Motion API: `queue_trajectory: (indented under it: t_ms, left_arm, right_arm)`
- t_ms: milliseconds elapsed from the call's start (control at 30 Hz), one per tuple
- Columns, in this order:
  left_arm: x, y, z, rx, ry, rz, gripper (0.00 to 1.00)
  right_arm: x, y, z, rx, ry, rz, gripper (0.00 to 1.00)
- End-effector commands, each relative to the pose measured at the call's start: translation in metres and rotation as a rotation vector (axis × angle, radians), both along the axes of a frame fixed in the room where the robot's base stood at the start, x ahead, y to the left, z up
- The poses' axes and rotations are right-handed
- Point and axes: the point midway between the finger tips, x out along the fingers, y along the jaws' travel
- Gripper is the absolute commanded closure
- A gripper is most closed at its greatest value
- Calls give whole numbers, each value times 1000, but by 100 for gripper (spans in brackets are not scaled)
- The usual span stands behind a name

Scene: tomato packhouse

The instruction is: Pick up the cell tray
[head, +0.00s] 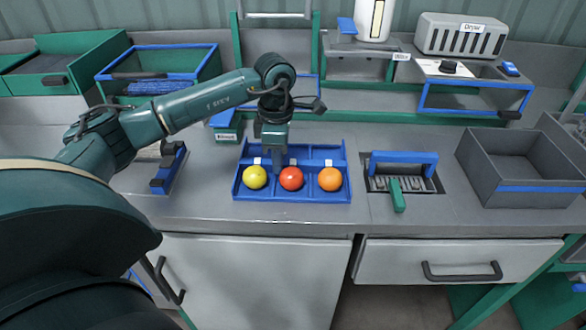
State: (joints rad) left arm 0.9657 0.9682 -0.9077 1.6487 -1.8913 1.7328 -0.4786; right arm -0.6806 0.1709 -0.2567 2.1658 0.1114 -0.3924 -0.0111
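The blue cell tray (291,198) lies on the grey worktop in the middle of the head view. A yellow tomato (255,177), a red tomato (291,179) and an orange tomato (329,179) sit in its front row of cells. My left gripper (277,168) points straight down over the tray, between and just behind the yellow and red tomatoes. Its fingertips are low among the tray's dividers and partly hidden, so I cannot tell whether they grip a divider. My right gripper is not in view.
Right of the tray are a blue-handled fixture (402,158) with a green-handled brush (397,197), then an empty grey crate (528,160). A green box (226,128) stands behind left. A grey dryer (460,36) is on the back shelf. The front worktop strip is clear.

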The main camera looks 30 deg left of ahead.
Motion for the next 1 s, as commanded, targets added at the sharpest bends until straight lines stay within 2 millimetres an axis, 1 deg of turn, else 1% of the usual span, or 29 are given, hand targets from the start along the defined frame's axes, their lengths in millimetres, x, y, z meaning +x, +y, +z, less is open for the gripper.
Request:
queue_trajectory:
  t_ms: [33, 200, 267, 500, 600, 667, 733, 900, 1000]
  left_arm:
    - [0, 0, 0, 0, 0, 0, 82]
    - [0, 0, 0, 0, 0, 0, 96]
    - [0, 0, 0, 1, 1, 0, 100]
    - [0, 0, 1, 1, -1, 0, 100]
    - [0, 0, 6, 0, -2, 0, 100]
    - [1, 0, 13, 0, -4, 0, 100]
    - [1, 0, 26, 0, -5, 0, 100]
    - [1, 0, 62, -2, -7, 1, 100]
    - [1, 0, 80, 0, -5, 0, 100]
  right_arm:
    - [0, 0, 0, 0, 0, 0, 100]
    - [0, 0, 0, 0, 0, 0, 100]
    - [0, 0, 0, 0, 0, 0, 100]
    - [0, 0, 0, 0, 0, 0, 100]
    - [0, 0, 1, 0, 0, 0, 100]
    - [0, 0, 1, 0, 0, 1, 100]
    - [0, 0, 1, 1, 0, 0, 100]
    - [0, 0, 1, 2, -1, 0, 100]
    - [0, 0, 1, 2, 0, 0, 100]
